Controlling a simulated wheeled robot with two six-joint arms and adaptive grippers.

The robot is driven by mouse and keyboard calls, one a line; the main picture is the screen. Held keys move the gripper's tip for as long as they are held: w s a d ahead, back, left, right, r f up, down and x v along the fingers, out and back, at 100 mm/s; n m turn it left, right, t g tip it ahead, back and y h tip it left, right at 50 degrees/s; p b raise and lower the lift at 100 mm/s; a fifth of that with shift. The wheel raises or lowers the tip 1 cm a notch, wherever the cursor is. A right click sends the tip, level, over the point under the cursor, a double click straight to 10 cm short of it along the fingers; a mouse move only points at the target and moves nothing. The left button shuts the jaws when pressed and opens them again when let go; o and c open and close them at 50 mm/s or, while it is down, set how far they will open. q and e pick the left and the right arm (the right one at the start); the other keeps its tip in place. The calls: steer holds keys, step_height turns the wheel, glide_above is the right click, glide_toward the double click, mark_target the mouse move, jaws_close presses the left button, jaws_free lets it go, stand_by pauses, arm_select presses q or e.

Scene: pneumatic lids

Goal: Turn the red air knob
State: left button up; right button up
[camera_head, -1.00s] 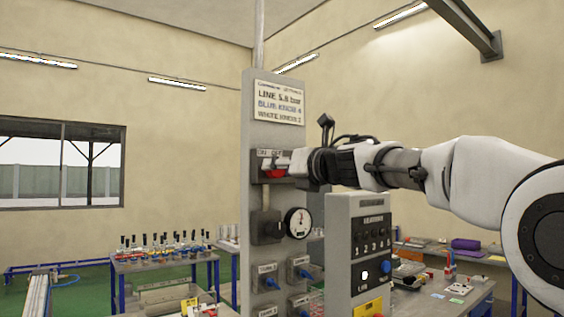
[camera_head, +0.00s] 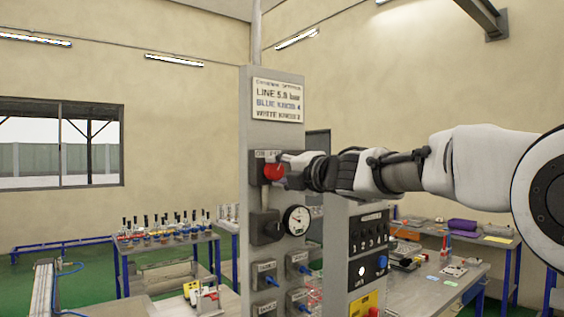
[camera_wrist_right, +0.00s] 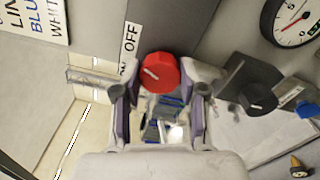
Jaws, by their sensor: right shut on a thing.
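The red air knob (camera_head: 273,172) sits on a dark plate on the tall grey panel (camera_head: 259,112), under an ON/OFF label. It shows as a round red knob with a pale mark in the right wrist view (camera_wrist_right: 158,73). My right gripper (camera_head: 284,170) reaches it from the right and is shut on it. In the wrist view its two fingers (camera_wrist_right: 163,88) stand on either side of the knob. The fingers hide part of the knob's right side in the head view. My left gripper is in neither view.
A pressure gauge (camera_head: 296,220) and a dark knob box (camera_head: 265,228) sit just below. Several blue knobs (camera_head: 298,258) are lower on the panel. Benches with parts stand behind.

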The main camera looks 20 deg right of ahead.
steer(key=shift+m+p, duration=1.05)
steer(key=shift+m, duration=0.95)
steer(key=shift+r, duration=0.1)
